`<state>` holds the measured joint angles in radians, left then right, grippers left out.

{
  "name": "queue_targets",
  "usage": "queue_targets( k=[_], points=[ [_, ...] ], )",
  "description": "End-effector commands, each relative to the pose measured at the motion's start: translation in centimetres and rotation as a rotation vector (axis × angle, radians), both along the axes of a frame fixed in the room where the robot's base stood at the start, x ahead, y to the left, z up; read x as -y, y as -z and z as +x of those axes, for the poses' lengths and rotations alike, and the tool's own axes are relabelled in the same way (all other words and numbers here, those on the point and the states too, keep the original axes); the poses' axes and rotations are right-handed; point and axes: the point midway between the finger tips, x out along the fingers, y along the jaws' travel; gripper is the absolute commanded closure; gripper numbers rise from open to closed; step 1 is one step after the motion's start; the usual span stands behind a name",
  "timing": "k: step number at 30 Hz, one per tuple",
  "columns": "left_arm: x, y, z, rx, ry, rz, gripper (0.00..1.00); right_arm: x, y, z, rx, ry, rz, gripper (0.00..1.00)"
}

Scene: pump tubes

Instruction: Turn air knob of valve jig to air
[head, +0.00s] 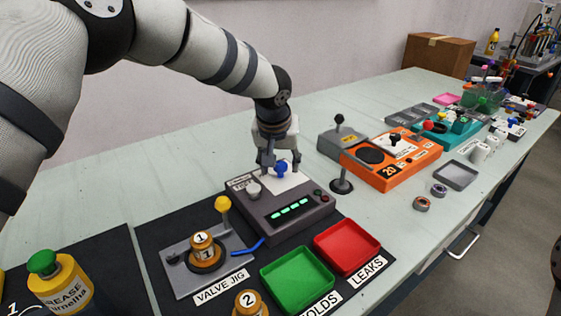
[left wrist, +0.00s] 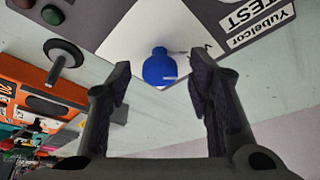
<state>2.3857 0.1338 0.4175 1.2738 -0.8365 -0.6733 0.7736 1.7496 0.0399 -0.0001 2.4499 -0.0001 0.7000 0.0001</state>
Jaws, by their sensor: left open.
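The blue knob (head: 281,171) sits on a white diamond-shaped plate (head: 296,182) at the back of a dark grey box (head: 285,210) with green lit displays. In the left wrist view the knob (left wrist: 160,68) shows between and beyond the two fingers. My left gripper (head: 278,165) is over the knob, pointing down and open; I cannot tell whether a finger touches it. The valve jig (head: 185,282) is a grey plate at the lower left, with a yellow-tipped lever (head: 222,204) and a brass part marked 1 (head: 202,243). My right gripper is out of view.
A green tray (head: 297,281) and a red tray (head: 347,247) stand in front of the box. A black-footed post (head: 341,186), a grey lever box (head: 340,140) and an orange unit (head: 395,160) stand to its right. Bare table lies behind the box.

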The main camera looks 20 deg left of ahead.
Motion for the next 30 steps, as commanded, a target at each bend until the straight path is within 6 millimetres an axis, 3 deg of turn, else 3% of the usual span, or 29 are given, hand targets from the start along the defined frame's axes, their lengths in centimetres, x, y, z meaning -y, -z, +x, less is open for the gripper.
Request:
queue_targets(
  k=[4,10,20,30],
  points=[
    [0.0,-0.16,0.0,0.002,0.0,0.0,0.55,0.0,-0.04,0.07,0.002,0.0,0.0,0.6],
    [0.0,-0.16,-0.01,0.001,0.0,0.0,1.0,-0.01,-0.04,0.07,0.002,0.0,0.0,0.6],
    [-0.03,-0.15,-0.04,0.0,0.03,0.0,1.0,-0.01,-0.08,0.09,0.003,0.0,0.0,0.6],
    [-0.26,-0.07,-0.01,0.0,0.254,-0.003,1.0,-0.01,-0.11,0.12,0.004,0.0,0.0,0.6]
  ],
)
